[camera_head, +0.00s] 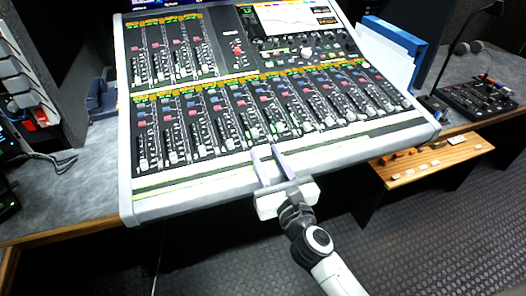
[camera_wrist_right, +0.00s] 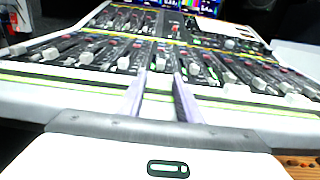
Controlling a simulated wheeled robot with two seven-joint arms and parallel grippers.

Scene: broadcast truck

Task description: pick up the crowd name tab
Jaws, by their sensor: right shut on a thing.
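My right gripper (camera_head: 268,163) reaches in from the lower right over the front edge of the mixing console (camera_head: 128,150). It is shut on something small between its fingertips. In the right wrist view the two pale fingers (camera_wrist_right: 160,88) point forward at the lower fader row, a little apart. The held thing is too small and bright to read, so I cannot tell whether it is the crowd name tab. A pale fader knob (camera_wrist_right: 160,64) shows between or just beyond the tips. My left gripper is not in view.
A wooden board (camera_head: 425,170) with several small tabs sits right of the console. A smaller control panel (camera_head: 480,98) with a gooseneck lamp stands at the far right.

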